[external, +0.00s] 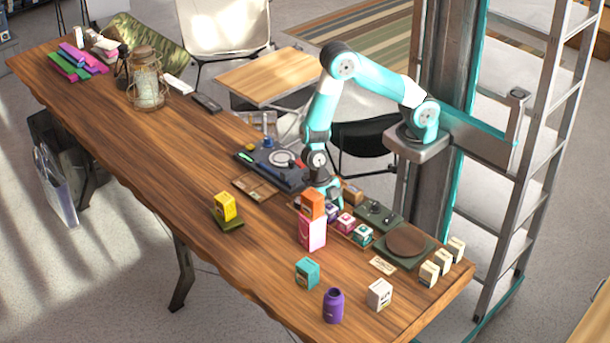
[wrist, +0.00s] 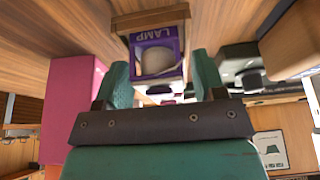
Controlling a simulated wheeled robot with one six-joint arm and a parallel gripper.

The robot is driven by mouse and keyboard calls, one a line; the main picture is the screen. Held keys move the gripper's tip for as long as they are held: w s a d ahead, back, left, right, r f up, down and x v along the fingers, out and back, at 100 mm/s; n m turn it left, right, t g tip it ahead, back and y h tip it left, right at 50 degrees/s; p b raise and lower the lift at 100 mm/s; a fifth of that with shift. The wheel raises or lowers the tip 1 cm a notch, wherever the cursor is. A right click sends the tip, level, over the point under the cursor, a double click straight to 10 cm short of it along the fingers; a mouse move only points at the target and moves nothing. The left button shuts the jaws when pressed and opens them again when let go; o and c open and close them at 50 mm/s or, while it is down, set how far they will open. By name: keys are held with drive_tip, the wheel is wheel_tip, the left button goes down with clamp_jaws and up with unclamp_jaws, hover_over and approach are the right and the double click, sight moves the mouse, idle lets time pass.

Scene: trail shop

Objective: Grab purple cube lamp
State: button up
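A small box with a purple face marked "LAMP" and a picture of a white lamp shows in the wrist view (wrist: 157,57). It sits ahead of and between the fingers of my gripper (wrist: 162,78). The fingers stand apart, with no clear sign of grip on the box. In the external view my gripper (external: 326,192) is low over the table, behind the stacked orange and pink boxes, which partly hide it.
A pink box (external: 313,234) with an orange box (external: 312,204) on top stands close by; the pink one is left in the wrist view (wrist: 70,110). A purple jar (external: 333,306), teal box (external: 307,273) and white box (external: 379,294) stand toward the front edge.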

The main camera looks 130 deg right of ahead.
drive_tip(key=c, duration=0.7)
drive_tip(key=shift+c, duration=0.2)
drive_tip(key=shift+r, duration=0.1)
